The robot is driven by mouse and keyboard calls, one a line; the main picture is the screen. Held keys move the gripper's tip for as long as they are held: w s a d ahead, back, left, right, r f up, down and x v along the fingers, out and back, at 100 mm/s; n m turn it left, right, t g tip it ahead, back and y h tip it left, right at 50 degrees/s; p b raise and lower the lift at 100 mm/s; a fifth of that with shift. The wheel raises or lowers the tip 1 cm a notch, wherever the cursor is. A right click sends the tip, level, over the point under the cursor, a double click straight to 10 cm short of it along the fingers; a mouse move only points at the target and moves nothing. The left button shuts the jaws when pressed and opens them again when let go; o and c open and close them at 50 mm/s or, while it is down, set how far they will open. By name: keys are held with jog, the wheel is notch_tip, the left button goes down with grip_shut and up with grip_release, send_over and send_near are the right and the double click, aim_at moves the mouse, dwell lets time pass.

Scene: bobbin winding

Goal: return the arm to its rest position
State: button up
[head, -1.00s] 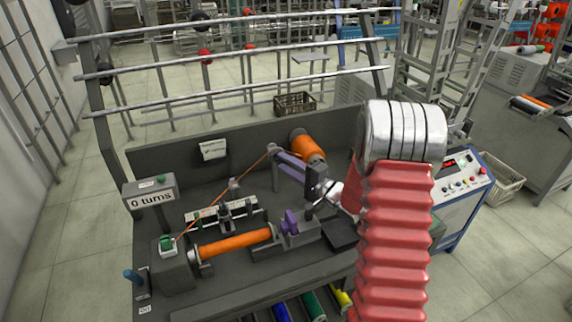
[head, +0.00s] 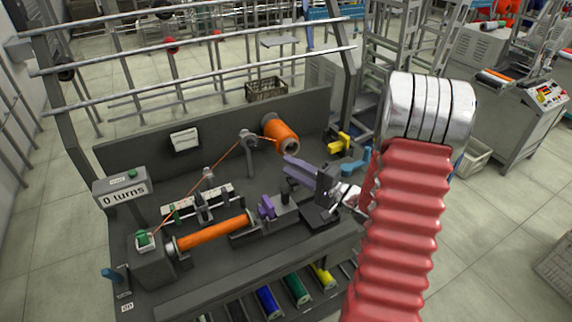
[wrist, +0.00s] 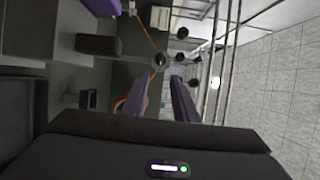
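My gripper (head: 287,162) has purple fingers and hangs over the right part of the winding machine, beside the orange supply spool (head: 283,139). The wrist view shows my gripper (wrist: 158,95) with its fingers apart and nothing visibly held. My red ribbed arm (head: 400,225) reaches up from the bottom right and hides part of the bench. Orange thread runs from the spool by the post guide (head: 247,138) to the green part at the left. A long orange bobbin (head: 215,232) lies in the winder. The counter (head: 122,194) reads "0 turns".
A dark back panel (head: 130,152) and long rails (head: 200,82) stand behind the machine. Blue, green and yellow spools (head: 297,288) lie in the front rack. Yellow (head: 340,143) and blue (head: 353,162) parts sit right of the spool. Open floor (head: 490,240) lies right.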

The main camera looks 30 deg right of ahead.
dwell(0.5)
jog(key=s+a+r+n+g+y, duration=0.2)
jog(key=s+a+r+n+g, duration=0.3)
jog(key=a, duration=0.7)
jog(key=s+a+r+n+g+y, duration=0.15)
jog(key=s+a+n+g, duration=0.25)
jog(key=s+a+g, duration=0.5)
jog(key=s+a+n+h, duration=0.3)
jog(key=s+a+h, duration=0.1)
jog(key=s, duration=0.3)
jog(key=s+d+r+n+t+h, duration=0.1)
jog(key=s+d+r+t+h, duration=0.2)
jog(key=s+d+r+h, duration=0.1)
jog(key=shift+d+r+n+h, duration=0.3)
jog(key=shift+d+r+h, duration=0.6)
jog(key=shift+h, duration=0.25)
